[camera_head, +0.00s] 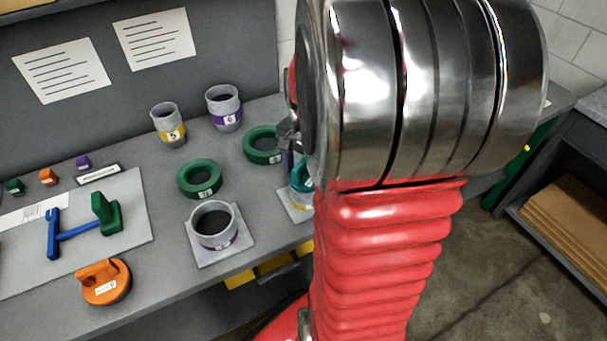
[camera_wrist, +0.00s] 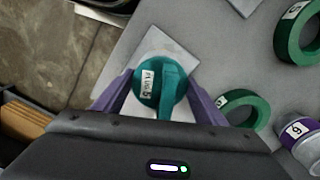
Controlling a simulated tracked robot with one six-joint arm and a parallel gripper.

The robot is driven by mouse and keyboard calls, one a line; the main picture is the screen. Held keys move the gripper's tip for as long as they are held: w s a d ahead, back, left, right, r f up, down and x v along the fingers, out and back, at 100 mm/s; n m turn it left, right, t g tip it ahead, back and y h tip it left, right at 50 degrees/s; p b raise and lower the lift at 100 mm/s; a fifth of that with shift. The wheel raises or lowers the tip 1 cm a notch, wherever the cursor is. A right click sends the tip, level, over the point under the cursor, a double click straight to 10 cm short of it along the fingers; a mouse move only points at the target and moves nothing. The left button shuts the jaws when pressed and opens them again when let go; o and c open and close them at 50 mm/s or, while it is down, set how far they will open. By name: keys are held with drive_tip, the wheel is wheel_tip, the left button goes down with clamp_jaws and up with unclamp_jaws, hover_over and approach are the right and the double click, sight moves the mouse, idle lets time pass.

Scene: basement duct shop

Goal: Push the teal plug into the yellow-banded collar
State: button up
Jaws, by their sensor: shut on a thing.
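The teal plug (camera_wrist: 152,79), a round disc with a raised bar handle and a white label, sits between the two purple fingers of my gripper (camera_wrist: 162,84) in the wrist view. My gripper is shut on it. Below the plug is a pale square plate (camera_wrist: 178,48). In the head view the plug (camera_head: 300,173) shows only in part beside my arm, above the plate (camera_head: 288,205). The collar under the plug is mostly hidden, so I cannot make out its band or how deep the plug sits.
A purple-banded collar (camera_head: 214,243) stands on a plate to the left. Green rings (camera_head: 200,192) (camera_head: 262,157), a yellow-banded grey cup (camera_head: 173,134) and a purple-banded cup (camera_head: 228,124) stand behind. An orange plug (camera_head: 107,291) lies near the bench's front edge.

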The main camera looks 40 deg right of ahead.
drive_tip(key=shift+f, duration=0.35)
drive_tip(key=o, duration=1.3)
wheel_tip(320, 180, up, 14)
drive_tip(key=shift+f, duration=0.15)
idle(0.8)
